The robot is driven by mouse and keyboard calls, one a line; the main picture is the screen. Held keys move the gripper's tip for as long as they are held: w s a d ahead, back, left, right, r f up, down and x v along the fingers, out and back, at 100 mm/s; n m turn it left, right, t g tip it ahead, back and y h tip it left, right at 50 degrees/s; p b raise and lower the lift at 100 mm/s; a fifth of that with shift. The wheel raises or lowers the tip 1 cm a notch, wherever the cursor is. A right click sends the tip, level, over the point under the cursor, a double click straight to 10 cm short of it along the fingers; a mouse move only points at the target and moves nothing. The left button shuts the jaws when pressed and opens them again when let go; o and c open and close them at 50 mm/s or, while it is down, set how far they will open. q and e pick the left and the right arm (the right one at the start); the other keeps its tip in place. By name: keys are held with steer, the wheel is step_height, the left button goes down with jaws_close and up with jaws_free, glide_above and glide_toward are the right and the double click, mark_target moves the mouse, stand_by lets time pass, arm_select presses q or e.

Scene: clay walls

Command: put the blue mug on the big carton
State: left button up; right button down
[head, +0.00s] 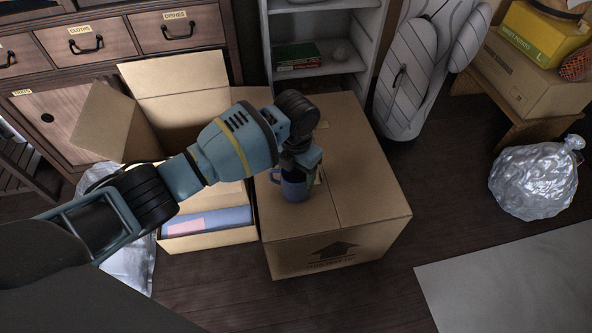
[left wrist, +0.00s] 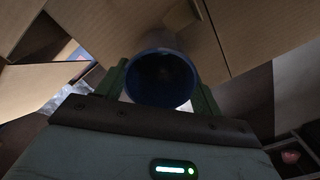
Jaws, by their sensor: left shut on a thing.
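The blue mug (head: 294,188) is upright at the top of the big carton (head: 350,200), near its left edge. I cannot tell whether its base touches the carton. My left gripper (head: 300,172) reaches down from above and is shut on the mug. In the left wrist view the mug (left wrist: 161,78) shows its open mouth between the two green fingers, and the carton top (left wrist: 245,30) lies behind it. The right gripper is not in view.
An open carton (head: 210,240) with a blue and pink item inside stands left of the big carton. A white shelf (head: 345,75) is behind. A silvery bag (head: 535,180) sits at the right. The right part of the big carton's top is clear.

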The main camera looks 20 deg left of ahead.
arm_select(q)
steer(key=shift+f, duration=0.3)
steer(key=o, duration=1.5)
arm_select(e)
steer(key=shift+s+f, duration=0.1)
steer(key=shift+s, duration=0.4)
arm_select(q)
steer(key=shift+r, duration=0.1)
step_height(320, 180, up, 12)
steer(key=p, duration=0.4)
steer(key=shift+r, duration=0.2)
steer(key=shift+o, duration=1.3)
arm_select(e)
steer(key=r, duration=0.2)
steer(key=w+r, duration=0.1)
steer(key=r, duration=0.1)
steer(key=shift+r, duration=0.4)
